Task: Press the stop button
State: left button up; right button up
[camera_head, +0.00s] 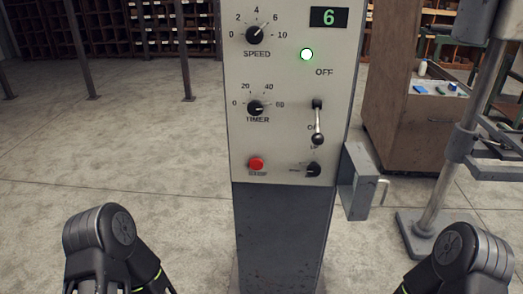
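The red stop button (256,164) is on the lower left of the light grey control panel (285,130), just above the label STOP. Nothing covers it. A speed knob (255,35) and a timer knob (256,108) sit above it. A lever switch (318,120) hangs downward on the right, with a small dark knob (313,170) below it. A lamp (306,54) glows white-green and the display (328,17) reads 6. My arms show at the bottom left and bottom right, apart from the panel. Neither gripper's fingers can be seen.
The panel stands on a dark grey pedestal (283,235) with a metal bracket (361,184) on its right side. A metal stand (436,190) and a brown cabinet (405,120) are at the right. Concrete floor lies open at the left.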

pick_arm(q)
grip_shut()
dwell(1.6)
